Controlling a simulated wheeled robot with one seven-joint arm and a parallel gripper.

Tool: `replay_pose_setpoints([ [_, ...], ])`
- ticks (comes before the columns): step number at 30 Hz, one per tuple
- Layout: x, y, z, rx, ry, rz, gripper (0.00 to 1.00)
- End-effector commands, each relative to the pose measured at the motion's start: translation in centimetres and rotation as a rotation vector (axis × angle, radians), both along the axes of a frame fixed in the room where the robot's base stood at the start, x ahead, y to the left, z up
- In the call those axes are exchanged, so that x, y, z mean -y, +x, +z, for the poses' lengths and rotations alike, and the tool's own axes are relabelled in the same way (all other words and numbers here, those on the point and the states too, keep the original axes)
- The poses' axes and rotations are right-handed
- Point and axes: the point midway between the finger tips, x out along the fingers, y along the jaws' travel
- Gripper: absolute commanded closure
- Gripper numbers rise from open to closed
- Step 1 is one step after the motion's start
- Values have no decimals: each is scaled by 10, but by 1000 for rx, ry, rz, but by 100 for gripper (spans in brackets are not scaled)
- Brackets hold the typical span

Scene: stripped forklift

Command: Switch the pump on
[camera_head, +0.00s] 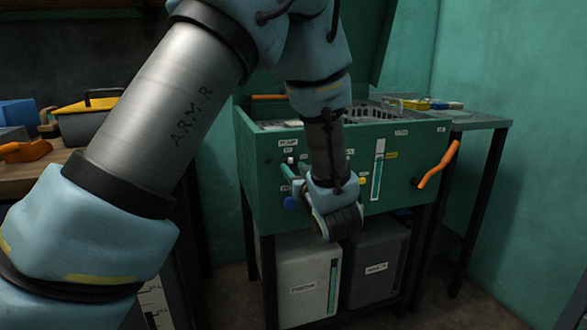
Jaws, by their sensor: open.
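The green wash unit (400,185) stands in front of me with its panel facing me. A small label that seems to read PUMP (288,143) is on the panel's upper left. A small pale switch (290,160) sits just below it, partly crowded by my wrist; I cannot tell its position. My gripper (303,187) is at the panel's left part, a little below and right of the switch. Its fingers are small and mostly hidden by my wrist. It is open, and nothing shows held in it. I cannot tell whether it touches the panel.
A blue knob (291,203) is close to my gripper. A vertical sight gauge (378,170) and an orange lever (438,164) are to the right. Pale (308,285) and dark (375,265) tanks stand below. A yellow-topped toolbox (85,120) is on the left bench.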

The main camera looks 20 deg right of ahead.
Motion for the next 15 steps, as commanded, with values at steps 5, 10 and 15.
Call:
replay_pose_setpoints([
  [5,1,11,0,-1,0,0,57],
  [10,1,13,0,-1,1,-1,57],
  [15,1,12,0,-1,0,-1,64],
])
